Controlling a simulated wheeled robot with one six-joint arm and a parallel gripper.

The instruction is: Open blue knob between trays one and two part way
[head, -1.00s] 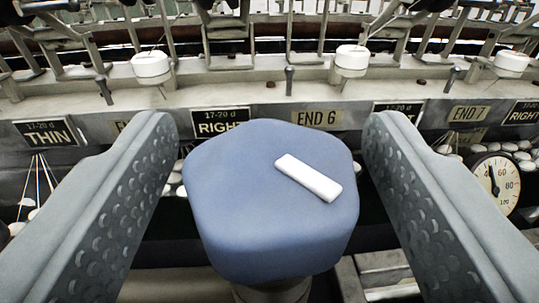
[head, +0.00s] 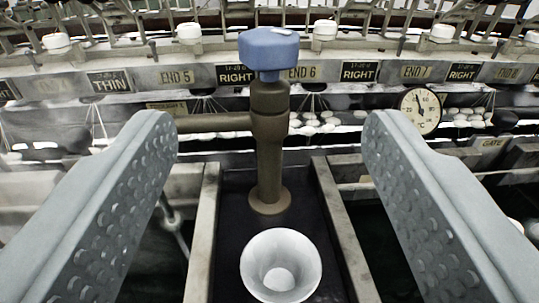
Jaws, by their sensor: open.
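The blue knob (head: 268,50) sits on top of an upright brown valve pipe (head: 268,150), with a side pipe running left. A white mark shows on the knob's top. My gripper (head: 270,130) is open and empty, one finger at each side of the view. The knob stands beyond and above the gap between the fingertips, apart from both. The valve foot stands in a dark channel between two pale walls (head: 338,215). Which trays these walls belong to cannot be told.
A white bowl (head: 281,266) lies in front of the valve foot. A round dial (head: 420,111) is at right. Behind runs a bench with label plates such as END 6 (head: 302,73) and several white caps. White cocoons lie below the plates.

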